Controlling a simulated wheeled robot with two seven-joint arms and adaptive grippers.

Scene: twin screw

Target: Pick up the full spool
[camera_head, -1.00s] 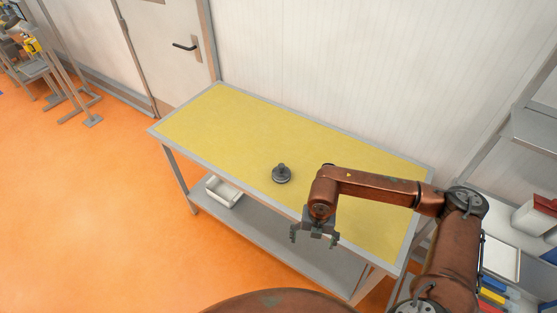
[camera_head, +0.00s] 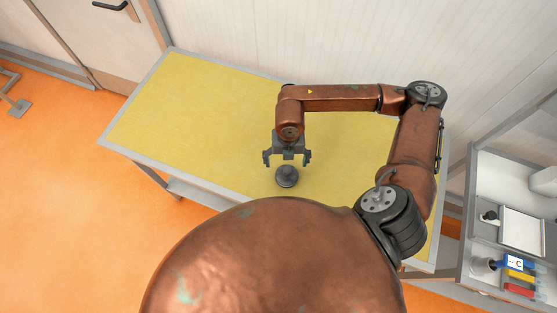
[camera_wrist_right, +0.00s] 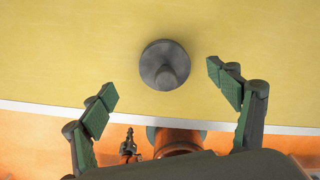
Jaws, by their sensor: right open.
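The spool (camera_head: 287,177) is a dark grey round piece with a flat base and a raised knob on top. It stands on the yellow table top (camera_head: 190,110) near the front edge. In the right wrist view the spool (camera_wrist_right: 165,65) lies ahead of the fingertips, centred between them and apart from both. My right gripper (camera_head: 287,158) is open and empty, and in the head view it shows just behind the spool. Its green-padded fingers (camera_wrist_right: 162,82) are spread wide in the right wrist view. My left gripper is not in view.
The yellow top is otherwise clear, with a grey rim (camera_head: 150,158). A white wall stands behind the table. At the right is a shelf unit (camera_head: 468,225) with a white tray (camera_head: 523,228) and blue, yellow and red bins (camera_head: 519,275). A door is at the upper left.

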